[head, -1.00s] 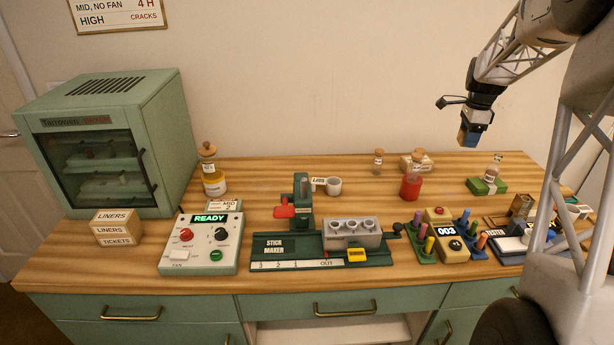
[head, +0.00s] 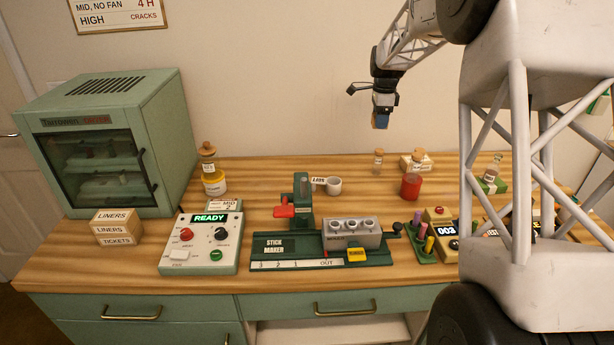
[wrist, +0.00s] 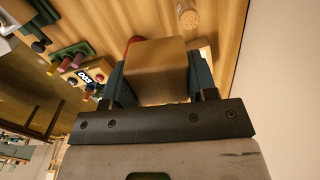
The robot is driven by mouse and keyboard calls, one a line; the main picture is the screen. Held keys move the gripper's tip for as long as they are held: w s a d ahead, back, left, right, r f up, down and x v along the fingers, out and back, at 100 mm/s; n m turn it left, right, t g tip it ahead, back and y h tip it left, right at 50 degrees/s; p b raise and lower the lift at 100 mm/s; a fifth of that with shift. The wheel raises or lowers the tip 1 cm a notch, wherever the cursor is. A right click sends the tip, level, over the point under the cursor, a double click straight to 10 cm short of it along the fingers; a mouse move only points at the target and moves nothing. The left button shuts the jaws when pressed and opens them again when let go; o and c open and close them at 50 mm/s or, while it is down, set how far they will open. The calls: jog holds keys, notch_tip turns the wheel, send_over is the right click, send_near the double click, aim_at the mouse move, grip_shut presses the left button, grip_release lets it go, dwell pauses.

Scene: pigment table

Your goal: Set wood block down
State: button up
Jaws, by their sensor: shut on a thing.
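My gripper (head: 381,119) hangs high above the back of the table (head: 260,180), in front of the wall. It is shut on the wood block. In the wrist view the wood block (wrist: 156,70) is a plain brown block between the two dark fingers. In the head view only a small part of the block shows between the fingers. The block is well clear of the table top.
A corked bottle (head: 378,160), a red jar (head: 411,187) and a white cup (head: 333,185) stand toward the back. The stick maker (head: 275,246) and control box (head: 200,250) stand in front. A green oven (head: 110,140) is at left.

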jog(key=w+a+n, duration=0.1)
jog(key=w+a, duration=0.1)
jog(key=a, duration=0.9)
jog(key=w+a, duration=0.2)
jog(key=a, duration=1)
notch_tip(320, 180, down, 11)
jog(key=shift+w, duration=0.2)
jog(key=shift+f, duration=0.25)
jog(key=shift+f, duration=2.35)
jog(key=shift+f, duration=2.5)
jog(key=shift+f, duration=0.15)
